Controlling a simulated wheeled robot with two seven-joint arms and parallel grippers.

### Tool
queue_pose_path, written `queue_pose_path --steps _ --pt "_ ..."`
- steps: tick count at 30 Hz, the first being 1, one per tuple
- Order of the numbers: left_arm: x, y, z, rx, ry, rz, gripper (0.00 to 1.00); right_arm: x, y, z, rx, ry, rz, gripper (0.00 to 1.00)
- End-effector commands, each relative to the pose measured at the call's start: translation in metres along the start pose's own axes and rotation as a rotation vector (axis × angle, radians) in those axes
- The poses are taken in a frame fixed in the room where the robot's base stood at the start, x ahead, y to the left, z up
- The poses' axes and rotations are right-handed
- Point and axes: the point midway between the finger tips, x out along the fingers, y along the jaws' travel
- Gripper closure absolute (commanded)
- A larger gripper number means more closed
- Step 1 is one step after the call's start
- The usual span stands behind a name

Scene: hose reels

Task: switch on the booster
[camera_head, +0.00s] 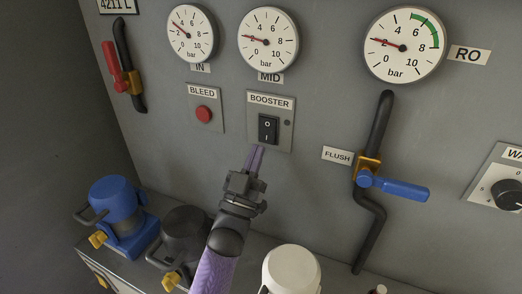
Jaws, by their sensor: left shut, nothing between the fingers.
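The booster switch (268,129) is a black rocker marked O above and I below. It sits on a grey plate under the BOOSTER label (270,101), with a small dark indicator (287,123) at its right. My left gripper (257,150) is shut and empty. Its purple fingertips point up at the panel, just below and slightly left of the rocker. I cannot tell whether they touch the plate. The rocker is not covered. My right gripper is not in view.
The red BLEED button (204,114) is left of the booster plate. A blue-handled valve (399,187) on a dark pipe is at right, a red lever (116,70) at far left. Gauges (268,40) line the top. Blue (119,208), dark (184,235) and white (291,270) units stand below.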

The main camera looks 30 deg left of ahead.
Motion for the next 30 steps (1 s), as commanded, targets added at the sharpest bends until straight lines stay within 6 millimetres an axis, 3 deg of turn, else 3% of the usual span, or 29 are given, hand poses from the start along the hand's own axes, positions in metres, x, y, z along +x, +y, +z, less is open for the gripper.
queue_pose_path --steps 6,17,23,24,30 --pt "0.015 0.0 0.019 0.0 -0.001 0.0 1.0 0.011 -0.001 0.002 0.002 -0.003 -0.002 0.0" --pt "0.017 0.0 0.02 0.0 0.0 0.0 1.0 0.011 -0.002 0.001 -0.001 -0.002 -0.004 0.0" --pt "0.013 0.0 0.036 0.0 0.087 0.001 1.0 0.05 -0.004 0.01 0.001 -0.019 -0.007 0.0" --pt "0.018 0.0 0.028 0.0 0.083 0.0 1.0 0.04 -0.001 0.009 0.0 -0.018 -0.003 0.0" --pt "0.019 0.0 0.025 0.0 0.082 0.0 1.0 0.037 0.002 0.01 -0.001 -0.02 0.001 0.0"
